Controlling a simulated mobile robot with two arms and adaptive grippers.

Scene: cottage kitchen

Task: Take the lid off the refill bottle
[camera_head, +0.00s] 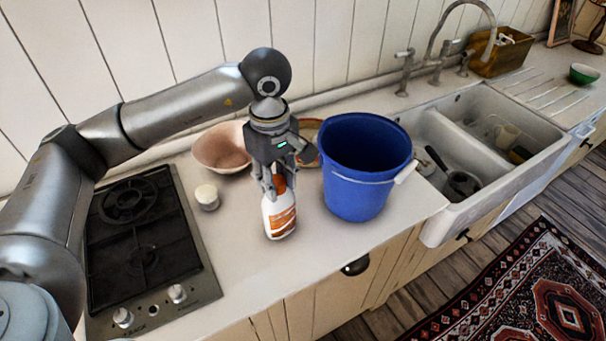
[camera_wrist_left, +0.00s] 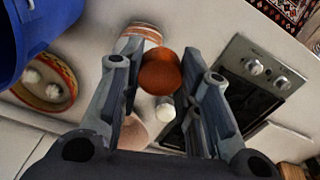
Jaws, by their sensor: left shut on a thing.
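The refill bottle (camera_head: 280,214) is white with an orange label and stands upright on the counter, left of the blue bucket. Its orange lid (camera_head: 280,182) is at the top of the bottle. My left gripper (camera_head: 279,187) comes from above and is shut on the lid, its fingers on either side. In the left wrist view the round orange lid (camera_wrist_left: 160,72) sits between the fingers, with the bottle body (camera_wrist_left: 142,33) partly hidden behind it. I cannot see a gap between lid and bottle. My right gripper is not in view.
A blue bucket (camera_head: 357,181) stands close right of the bottle. A pink bowl (camera_head: 222,149) and a small white jar (camera_head: 207,196) are to the left, near the black hob (camera_head: 140,214). A patterned bowl (camera_wrist_left: 45,82) is behind. The double sink (camera_head: 518,171) lies right. The counter in front is clear.

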